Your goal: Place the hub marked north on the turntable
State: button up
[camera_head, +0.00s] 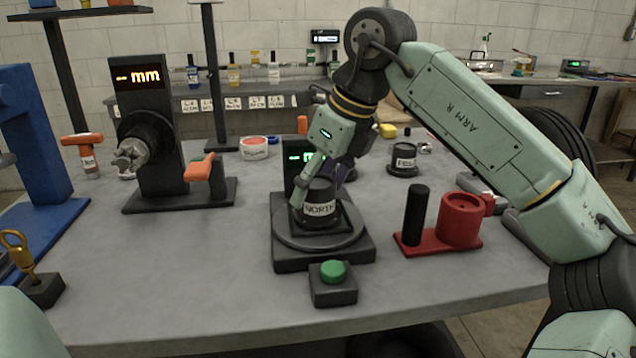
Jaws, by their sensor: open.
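The dark hub labelled NORTH (320,209) stands upright on the round turntable (345,238), near its middle. The turntable is a grey disc on a dark square base with a small lit display behind it. My gripper (318,192) reaches down from above with its fingers around the hub. The fingers are open, one at the hub's left side and one behind its right side. I cannot tell whether either finger touches the hub. The gripper hides part of the display. Another dark hub with a white label (403,160) stands farther back to the right; its label is too small to read.
A green button box (333,284) sits in front of the turntable. A red fixture with a black post (440,230) stands to the right. A dark gauge stand reading mm (160,130) and an orange-handled tool (200,168) are at left.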

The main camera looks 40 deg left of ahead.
jog(key=p+v, duration=0.1)
jog(key=v, duration=1.1)
jog(key=shift+r, duration=0.15)
dwell(0.7)
